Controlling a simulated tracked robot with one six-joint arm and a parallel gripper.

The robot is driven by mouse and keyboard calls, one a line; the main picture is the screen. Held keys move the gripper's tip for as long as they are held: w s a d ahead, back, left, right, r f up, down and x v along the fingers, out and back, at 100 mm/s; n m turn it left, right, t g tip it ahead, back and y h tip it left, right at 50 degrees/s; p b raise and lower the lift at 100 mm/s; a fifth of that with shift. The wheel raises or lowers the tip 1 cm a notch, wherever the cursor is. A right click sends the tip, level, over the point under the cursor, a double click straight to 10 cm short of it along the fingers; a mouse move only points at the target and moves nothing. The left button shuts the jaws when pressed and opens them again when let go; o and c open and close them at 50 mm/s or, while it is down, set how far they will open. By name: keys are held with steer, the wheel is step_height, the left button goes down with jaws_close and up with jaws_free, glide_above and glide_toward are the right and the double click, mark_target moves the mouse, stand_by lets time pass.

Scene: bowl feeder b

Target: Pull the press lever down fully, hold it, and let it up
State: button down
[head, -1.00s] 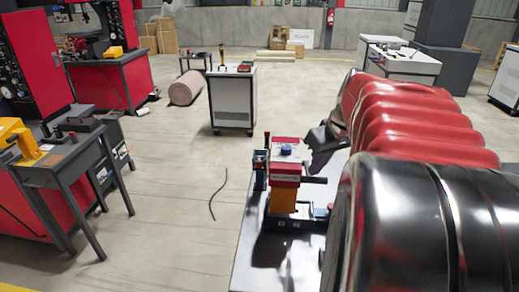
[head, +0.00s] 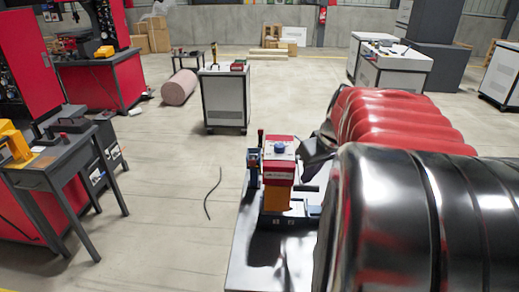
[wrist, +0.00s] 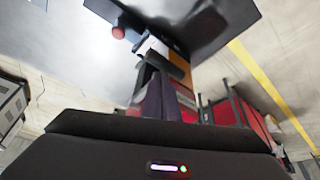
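The press (head: 280,172), red on top with an orange body and a blue knob, stands upright on a dark bench (head: 240,262) in the head view. A dark bar that looks like the press lever (head: 306,187) sticks out from its right side. My gripper (head: 313,158) is a dark shape just above this bar, at the press's right. My arm hides part of it. I cannot tell whether it touches the bar. In the wrist view, dark parts in front of my gripper overlap the press's orange body (wrist: 181,70). The fingers are too unclear to read.
A red button (wrist: 118,33) shows in the wrist view. A black cable (head: 212,194) lies on the floor. A white cabinet (head: 224,97) stands behind, and a dark table (head: 60,165) at the left.

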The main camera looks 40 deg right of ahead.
steer(key=shift+s+f, duration=0.1)
steer(key=shift+f, duration=1.25)
steer(key=shift+a, duration=0.1)
step_height(320, 180, up, 11)
steer(key=shift+w+d+r, duration=0.2)
steer(key=shift+w+d, duration=0.05)
steer(key=shift+w, duration=0.05)
stand_by(1.2)
stand_by(0.7)
steer(key=a+f+n, duration=0.1)
steer(key=a+f, duration=0.1)
steer(key=a, duration=0.8)
steer(key=a+f, duration=0.2)
steer(key=a, duration=0.8)
steer(key=s+a+f, duration=0.3)
steer(key=a, duration=0.3)
steer(key=s+a+f+n+t, duration=0.1)
steer(key=s+a+f, duration=0.2)
steer(key=a, duration=0.3)
steer(key=shift+s+y, duration=0.4)
steer(key=shift+s, duration=0.3)
